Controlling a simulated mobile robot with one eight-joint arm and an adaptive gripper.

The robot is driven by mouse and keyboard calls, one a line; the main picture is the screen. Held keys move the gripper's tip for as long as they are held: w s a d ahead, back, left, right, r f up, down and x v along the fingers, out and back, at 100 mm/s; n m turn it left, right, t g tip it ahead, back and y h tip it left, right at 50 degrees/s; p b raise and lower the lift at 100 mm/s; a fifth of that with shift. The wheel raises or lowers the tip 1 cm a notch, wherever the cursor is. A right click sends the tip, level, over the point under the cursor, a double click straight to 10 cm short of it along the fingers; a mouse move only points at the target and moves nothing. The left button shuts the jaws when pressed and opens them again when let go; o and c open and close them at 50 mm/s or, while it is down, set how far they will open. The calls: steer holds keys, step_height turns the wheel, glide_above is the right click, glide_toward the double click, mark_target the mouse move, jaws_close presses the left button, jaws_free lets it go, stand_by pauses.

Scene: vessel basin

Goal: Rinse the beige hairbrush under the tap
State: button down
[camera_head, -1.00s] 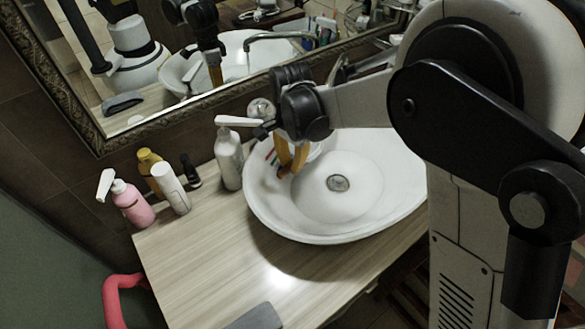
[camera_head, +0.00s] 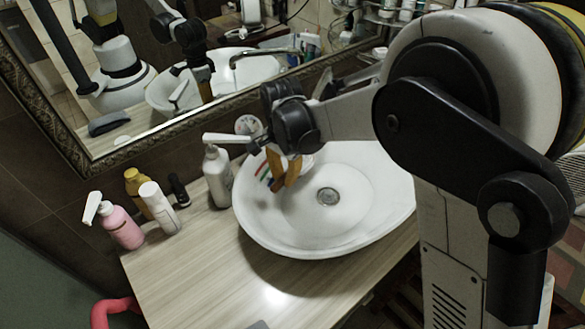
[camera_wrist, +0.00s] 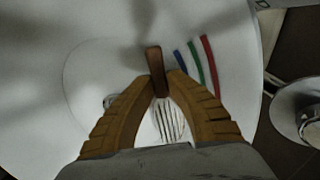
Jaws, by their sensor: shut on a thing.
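My gripper (camera_head: 284,177) hangs over the left side of the white basin (camera_head: 300,246), pointing down with its orange fingers. In the wrist view my gripper (camera_wrist: 160,82) is shut on a slim thing with a brown end and a pale, ribbed part, which I take to be the beige hairbrush (camera_wrist: 168,122). Most of the brush is hidden by the fingers in the head view. The tap shows in the mirror as a reflection (camera_head: 262,52); the tap itself is largely hidden behind my arm, and I cannot tell whether water runs.
A white pump bottle (camera_head: 217,178) stands close left of the basin. A pink pump bottle (camera_head: 122,228), a white bottle (camera_head: 158,208) and a yellow bottle (camera_head: 136,186) stand further left. The counter's front (camera_head: 210,285) is mostly clear. Red, green and blue strips (camera_wrist: 196,62) lie on the basin's inside.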

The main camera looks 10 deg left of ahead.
stand_by(0.3)
steer(key=shift+s+a, duration=0.2)
steer(key=shift+a, duration=0.3)
steer(key=shift+d, duration=0.1)
steer(key=shift+w+d, duration=0.2)
steer(key=shift+d, duration=0.25)
steer(key=shift+s+d+b, duration=0.1)
steer(key=shift+s+d, duration=0.4)
steer(key=shift+s, duration=0.75)
steer(key=shift+s+d+b, duration=0.1)
steer(key=shift+s+d, duration=0.4)
steer(key=shift+s, duration=0.7)
steer(key=shift+s+d+b, duration=0.1)
steer(key=shift+s+d, duration=0.4)
steer(key=shift+s, duration=0.75)
